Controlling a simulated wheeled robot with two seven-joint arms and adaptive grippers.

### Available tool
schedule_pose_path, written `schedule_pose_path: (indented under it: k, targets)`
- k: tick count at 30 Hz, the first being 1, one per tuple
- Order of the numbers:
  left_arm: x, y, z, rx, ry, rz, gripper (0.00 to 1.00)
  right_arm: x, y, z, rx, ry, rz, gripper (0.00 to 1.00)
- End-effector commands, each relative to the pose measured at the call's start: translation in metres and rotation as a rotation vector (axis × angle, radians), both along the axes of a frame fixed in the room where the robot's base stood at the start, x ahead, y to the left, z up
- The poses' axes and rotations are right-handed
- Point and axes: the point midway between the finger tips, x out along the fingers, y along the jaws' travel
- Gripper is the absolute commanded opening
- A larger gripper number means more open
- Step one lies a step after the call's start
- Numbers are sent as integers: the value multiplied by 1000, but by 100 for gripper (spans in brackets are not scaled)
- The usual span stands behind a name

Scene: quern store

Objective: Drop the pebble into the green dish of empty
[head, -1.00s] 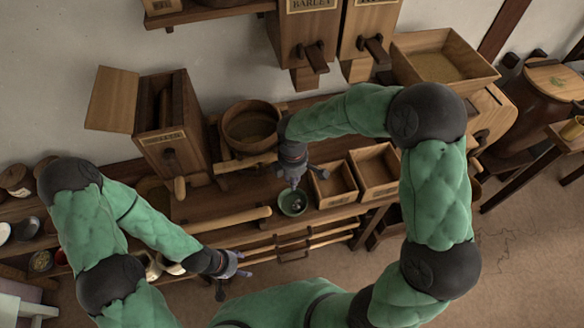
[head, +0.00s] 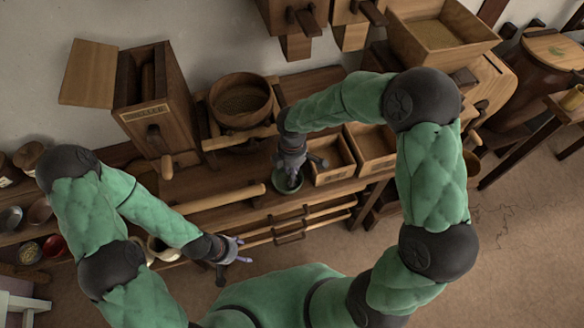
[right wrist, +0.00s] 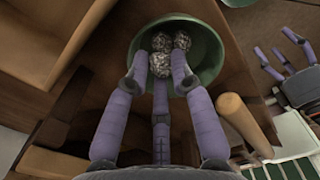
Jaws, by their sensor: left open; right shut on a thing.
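The green dish (head: 284,189) stands near the front edge of the wooden bench; it also shows in the right wrist view (right wrist: 208,50). Grey speckled pebbles (right wrist: 182,40) lie inside it. My right gripper (head: 293,181) points down at the dish, its purple fingers (right wrist: 160,78) reaching over the near rim. It is shut on a pebble (right wrist: 160,66), which shows between the fingertips; the fingers partly hide it, and I cannot tell whether it touches the others. My left gripper (head: 240,252) is open and empty in front of the bench, left of the dish.
Two open wooden boxes (head: 331,168) stand just right of the dish. A wooden rolling-pin-like bar (head: 215,198) lies to its left. A round wooden tub (head: 240,100) sits behind. Rails (head: 290,235) run below the front edge.

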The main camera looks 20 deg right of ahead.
Motion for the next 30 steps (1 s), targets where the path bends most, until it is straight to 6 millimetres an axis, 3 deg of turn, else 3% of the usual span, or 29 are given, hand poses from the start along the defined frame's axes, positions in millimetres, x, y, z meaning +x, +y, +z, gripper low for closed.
schedule_pose_path:
  k: [7,8,9,11,23,30]
  targets:
    - [0,0,0,0,0,0,63,0,0,0,0,-1,-1,8]
    - [0,0,0,0,0,0,63,0,0,0,0,0,-1,27]
    - [0,0,0,0,0,0,63,0,0,0,0,0,-1,38]
    - [0,0,0,0,0,0,63,0,0,0,0,0,-1,52]
    - [0,0,0,0,-1,0,63,1,0,4,0,-1,-1,52]
    - [0,0,0,0,0,0,63,2,0,40,0,-5,-1,52]
